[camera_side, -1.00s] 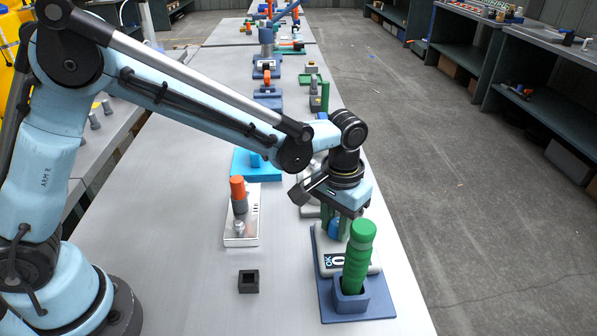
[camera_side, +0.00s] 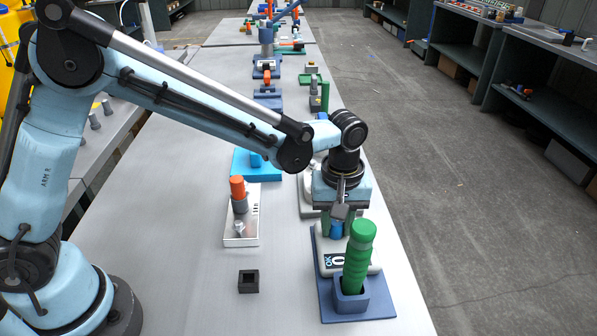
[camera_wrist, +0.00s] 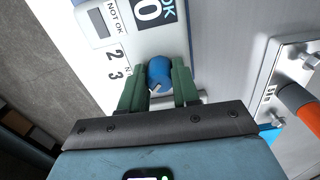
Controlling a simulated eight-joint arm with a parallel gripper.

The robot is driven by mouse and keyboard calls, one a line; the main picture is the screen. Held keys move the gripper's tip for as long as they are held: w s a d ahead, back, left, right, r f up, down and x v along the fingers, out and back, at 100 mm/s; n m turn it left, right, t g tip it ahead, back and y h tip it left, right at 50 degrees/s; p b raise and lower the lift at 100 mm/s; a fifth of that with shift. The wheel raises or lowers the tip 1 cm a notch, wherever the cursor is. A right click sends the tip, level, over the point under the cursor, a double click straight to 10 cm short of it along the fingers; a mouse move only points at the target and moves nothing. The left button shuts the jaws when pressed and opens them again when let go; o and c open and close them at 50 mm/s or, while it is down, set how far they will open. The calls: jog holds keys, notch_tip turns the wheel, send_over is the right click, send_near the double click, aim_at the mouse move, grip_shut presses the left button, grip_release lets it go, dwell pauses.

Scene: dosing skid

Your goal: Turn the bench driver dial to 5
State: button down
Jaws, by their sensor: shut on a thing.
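The bench driver dial is a blue knob (camera_wrist: 159,72) with a pale mark on its near side. It sits on a light panel (camera_wrist: 150,40) printed with a large 0, OK, NOT OK and the figures 2 and 3. My gripper (camera_wrist: 159,84) has a green finger on each side of the knob and is shut on it. In the side view the knob (camera_side: 336,230) shows just below my gripper (camera_side: 337,212). The dial figure that the mark faces is hidden or too small to tell.
A green-handled driver (camera_side: 359,250) stands in a blue holder close in front of the dial. An orange-topped device (camera_side: 238,190) on a white plate is to the left. A small black square block (camera_side: 248,281) lies on the bench. The bench left of it is clear.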

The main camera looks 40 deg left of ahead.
aim_at(336, 222)
jog(key=shift+n, duration=0.3)
dwell(0.4)
jog(key=c, duration=0.8)
grip_release()
jog(key=shift+r, duration=0.1)
notch_tip(336, 222, up, 12)
jog(key=shift+f, duration=0.1)
